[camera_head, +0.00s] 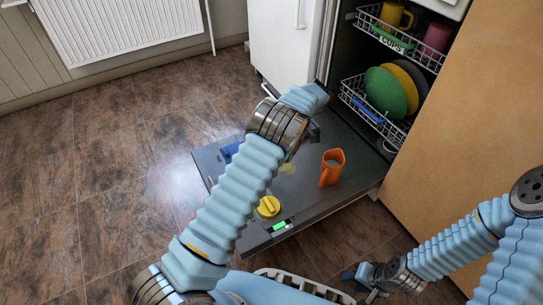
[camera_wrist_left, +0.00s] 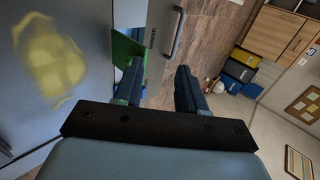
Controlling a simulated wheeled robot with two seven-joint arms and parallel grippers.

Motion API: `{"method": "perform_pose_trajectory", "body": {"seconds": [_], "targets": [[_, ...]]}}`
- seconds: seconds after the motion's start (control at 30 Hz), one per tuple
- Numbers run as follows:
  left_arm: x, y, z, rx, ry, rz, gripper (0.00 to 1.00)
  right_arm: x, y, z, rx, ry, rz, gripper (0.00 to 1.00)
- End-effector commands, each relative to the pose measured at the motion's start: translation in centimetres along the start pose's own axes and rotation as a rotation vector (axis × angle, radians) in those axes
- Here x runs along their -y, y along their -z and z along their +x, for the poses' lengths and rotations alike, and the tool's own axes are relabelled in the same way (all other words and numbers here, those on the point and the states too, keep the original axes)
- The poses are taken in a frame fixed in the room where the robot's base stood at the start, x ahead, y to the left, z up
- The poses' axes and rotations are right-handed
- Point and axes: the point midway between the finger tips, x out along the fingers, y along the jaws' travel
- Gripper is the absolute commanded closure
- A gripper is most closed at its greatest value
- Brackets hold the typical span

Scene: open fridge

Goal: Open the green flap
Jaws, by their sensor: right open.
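A green flap (camera_wrist_left: 128,48) shows in the left wrist view as a flat green panel at the edge of a grey surface, just beyond my left gripper's left finger. That finger overlaps it in the picture; I cannot tell whether they touch. My left gripper (camera_wrist_left: 160,70) has its two dark fingers apart with nothing between them. In the head view my left arm reaches over the lowered appliance door (camera_head: 335,205) and hides part of it; the green flap is not clearly visible there. My right gripper (camera_head: 370,282) is open at the bottom, low and away from the door.
Racks hold plates (camera_head: 385,92) and cups (camera_head: 396,14). A wooden panel (camera_head: 470,120) bounds the right. The floor at left is clear.

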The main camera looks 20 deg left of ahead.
Motion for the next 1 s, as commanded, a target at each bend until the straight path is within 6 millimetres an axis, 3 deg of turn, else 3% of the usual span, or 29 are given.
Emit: {"method": "perform_pose_trajectory", "body": {"seconds": [0.1, 0.5, 0.7, 1.0], "targets": [[3.0, -2.0, -1.5, -0.001, -0.002, 0.001, 0.60, 0.4, 0.0, -1.0, 0.002, 0.000, 0.000, 0.57], [7.8, -8.7, -0.9, -0.003, -0.001, -0.001, 0.60, 0.8, -0.1, -2.0, 0.006, 0.000, -0.001, 0.57], [8.4, -9.7, -0.8, -0.002, 0.001, -0.002, 0.60, 0.8, -0.1, -2.1, 0.006, 0.001, -0.001, 0.57], [8.4, -9.7, -0.7, -0.002, 0.001, -0.003, 0.60, 0.8, -0.1, -2.1, 0.006, 0.000, -0.001, 0.57]]}}
